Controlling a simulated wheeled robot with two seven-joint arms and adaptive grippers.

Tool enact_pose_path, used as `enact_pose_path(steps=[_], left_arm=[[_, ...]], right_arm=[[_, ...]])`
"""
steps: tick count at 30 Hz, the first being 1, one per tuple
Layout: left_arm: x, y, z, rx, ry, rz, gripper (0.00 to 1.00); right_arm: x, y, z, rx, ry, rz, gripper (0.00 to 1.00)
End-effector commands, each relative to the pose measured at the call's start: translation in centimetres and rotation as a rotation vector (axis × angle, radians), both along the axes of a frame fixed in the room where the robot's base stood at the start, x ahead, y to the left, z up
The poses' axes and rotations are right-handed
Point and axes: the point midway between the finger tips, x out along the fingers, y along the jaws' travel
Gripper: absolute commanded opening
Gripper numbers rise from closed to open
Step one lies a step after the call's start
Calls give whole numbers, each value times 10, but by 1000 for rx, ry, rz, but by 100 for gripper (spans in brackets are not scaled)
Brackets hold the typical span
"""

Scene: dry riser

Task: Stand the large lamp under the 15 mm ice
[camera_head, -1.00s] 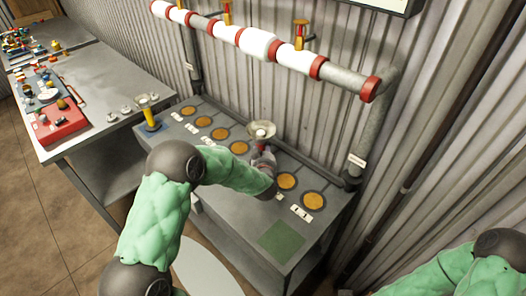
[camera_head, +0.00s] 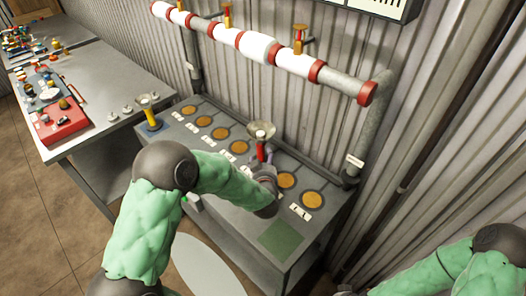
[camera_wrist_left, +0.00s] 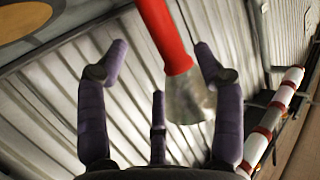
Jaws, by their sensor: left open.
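The large lamp has a red body (camera_head: 262,151) and a pale flared head (camera_head: 262,130). It stands upright on the grey bench among the copper discs, under the pipe. My left gripper (camera_head: 265,168) is open just in front of it. In the left wrist view, the lamp's red body (camera_wrist_left: 165,35) shows between the spread fingers (camera_wrist_left: 161,55), with no clear contact. White ice sleeves of differing thickness cover the pipe, including a thick one (camera_head: 258,46). I cannot read which is 15 mm. My right gripper is out of view.
Copper discs (camera_head: 287,180) with small labels line the grey bench. A green square (camera_head: 282,241) lies at its near end. A corrugated wall closes the back.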

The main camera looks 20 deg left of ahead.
Motion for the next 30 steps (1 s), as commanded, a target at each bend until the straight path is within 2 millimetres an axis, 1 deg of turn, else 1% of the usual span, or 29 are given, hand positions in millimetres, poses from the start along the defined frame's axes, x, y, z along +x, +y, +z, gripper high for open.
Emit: enact_pose_path(steps=[1, 3, 9, 15, 30], left_arm=[[-9, -5, 5, 1, 0, -1, 67], [-18, -9, 8, 1, 0, -1, 67], [-35, -17, 13, 0, 0, 0, 67], [-39, -19, 13, 0, 0, 1, 67], [-39, -19, 12, 0, 1, 1, 67]], right_arm=[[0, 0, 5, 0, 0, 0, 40], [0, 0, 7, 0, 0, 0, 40], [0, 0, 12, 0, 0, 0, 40], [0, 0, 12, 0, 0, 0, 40], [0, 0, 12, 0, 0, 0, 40]])
